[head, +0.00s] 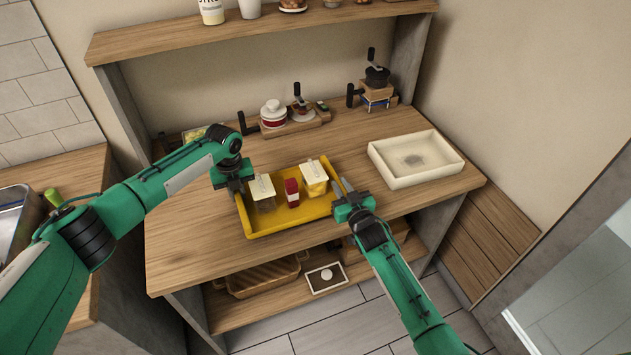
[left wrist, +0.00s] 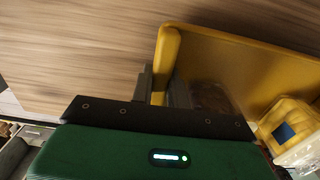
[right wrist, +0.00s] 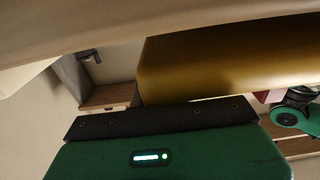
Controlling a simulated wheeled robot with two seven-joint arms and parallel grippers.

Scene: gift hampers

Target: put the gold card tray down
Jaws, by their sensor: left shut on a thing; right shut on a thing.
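The gold card tray (head: 267,228) is a yellow, shallow rectangular tray, seen over the wooden worktop in the head view. It holds two clear containers with pale lids, the left one (head: 263,193) and the right one (head: 314,178), with a small red box (head: 292,193) between them. My left gripper (head: 238,187) is shut on the tray's left wall, and the wall (left wrist: 166,65) shows between its fingers in the left wrist view. My right gripper (head: 345,193) is shut on the tray's right end; the tray's side (right wrist: 215,65) fills much of the right wrist view. Whether the tray touches the worktop I cannot tell.
A cream open box (head: 415,158) stands at the right of the worktop (head: 185,250). Small items on wooden boards (head: 290,120) line the back. A shelf (head: 245,32) runs above.

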